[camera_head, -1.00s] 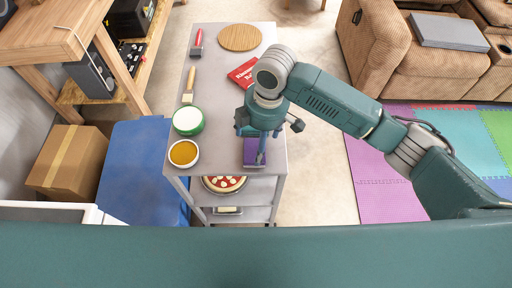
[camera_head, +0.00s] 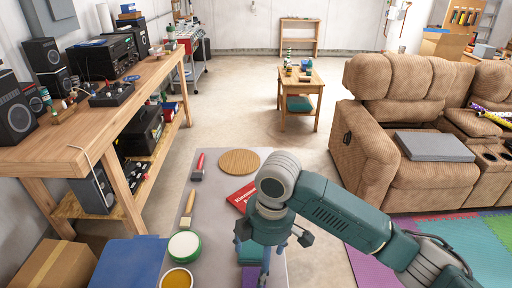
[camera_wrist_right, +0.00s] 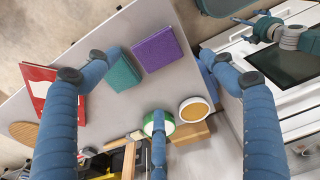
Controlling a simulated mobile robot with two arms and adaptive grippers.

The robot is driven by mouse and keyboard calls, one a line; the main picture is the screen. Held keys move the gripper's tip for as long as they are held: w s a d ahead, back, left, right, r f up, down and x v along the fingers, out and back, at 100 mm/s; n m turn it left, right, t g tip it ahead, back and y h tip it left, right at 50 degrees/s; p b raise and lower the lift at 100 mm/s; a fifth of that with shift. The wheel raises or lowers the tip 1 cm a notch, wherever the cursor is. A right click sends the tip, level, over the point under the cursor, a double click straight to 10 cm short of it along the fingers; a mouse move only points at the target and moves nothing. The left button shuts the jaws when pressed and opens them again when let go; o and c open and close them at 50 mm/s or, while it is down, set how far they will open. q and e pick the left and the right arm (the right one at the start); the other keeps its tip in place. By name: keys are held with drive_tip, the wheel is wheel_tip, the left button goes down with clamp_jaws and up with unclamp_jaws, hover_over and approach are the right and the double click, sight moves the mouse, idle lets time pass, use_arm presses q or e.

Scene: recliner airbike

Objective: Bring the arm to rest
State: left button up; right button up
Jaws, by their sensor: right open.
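My right gripper (camera_head: 266,262) hangs over the grey cart top (camera_head: 215,215), its blue fingers pointing down. In the right wrist view (camera_wrist_right: 158,98) its fingers are spread and empty. Below them in that view are a teal block (camera_wrist_right: 122,74) and a purple block (camera_wrist_right: 158,49) side by side on the cart. In the head view the gripper partly hides both. My right arm (camera_head: 340,215) reaches in from the lower right.
On the cart are a red book (camera_head: 241,196), a round wooden board (camera_head: 239,162), a brush (camera_head: 188,206), a red-handled tool (camera_head: 199,168), a green-rimmed tub (camera_head: 184,246) and a mustard-filled bowl (camera_head: 177,279). A workbench (camera_head: 120,100) stands left, a recliner (camera_head: 405,140) right. Open floor lies beyond the cart.

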drive_tip(key=s+a+f+m+t+y, duration=0.2)
drive_tip(key=s+f+m+y, duration=0.1)
drive_tip(key=s+f+m, duration=0.4)
drive_tip(key=s+d+f+m+t+h, duration=0.1)
drive_tip(key=s+d+f+m, duration=0.2)
drive_tip(key=d, duration=0.4)
drive_tip(key=s+d+f+m+h, duration=0.1)
drive_tip(key=s+d+m+h, duration=0.15)
drive_tip(key=s+d, duration=0.35)
drive_tip(key=s+d+f+m+t+h, duration=0.1)
drive_tip(key=s+d+f+m, duration=0.2)
drive_tip(key=d, duration=0.5)
wheel_tip(320, 180, down, 25)
drive_tip(key=s+g, duration=0.2)
drive_tip(key=s+d+f+g, duration=0.1)
drive_tip(key=s+d+f, duration=0.1)
drive_tip(key=s+f, duration=1.4)
drive_tip(key=shift+s+d+f, duration=0.2)
drive_tip(key=shift+s+d, duration=0.2)
drive_tip(key=shift+s, duration=0.25)
